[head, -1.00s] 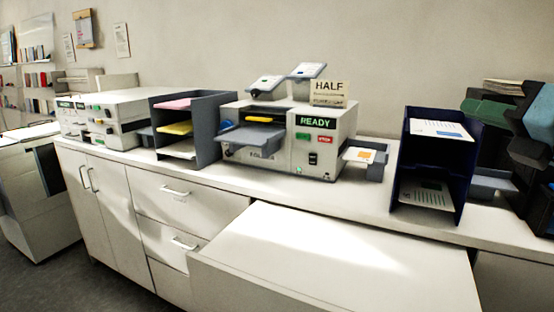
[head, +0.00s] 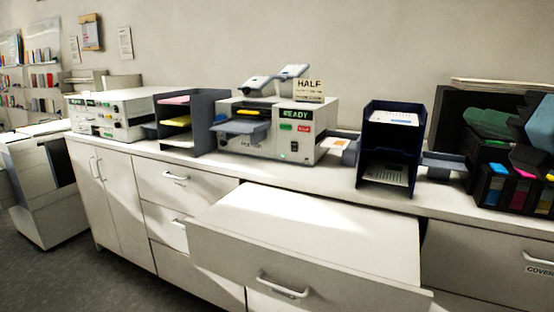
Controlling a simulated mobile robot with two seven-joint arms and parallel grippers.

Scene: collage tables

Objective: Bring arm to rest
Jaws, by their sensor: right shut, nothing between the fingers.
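My left gripper is not in view.
A drawer (head: 300,230) stands pulled out below the counter. On the counter are a machine marked READY (head: 262,148), a dark blue rack (head: 362,150) with sheets, a grey rack (head: 208,125) and a colour cartridge holder (head: 480,190). Floor (head: 95,275) is clear at lower left.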

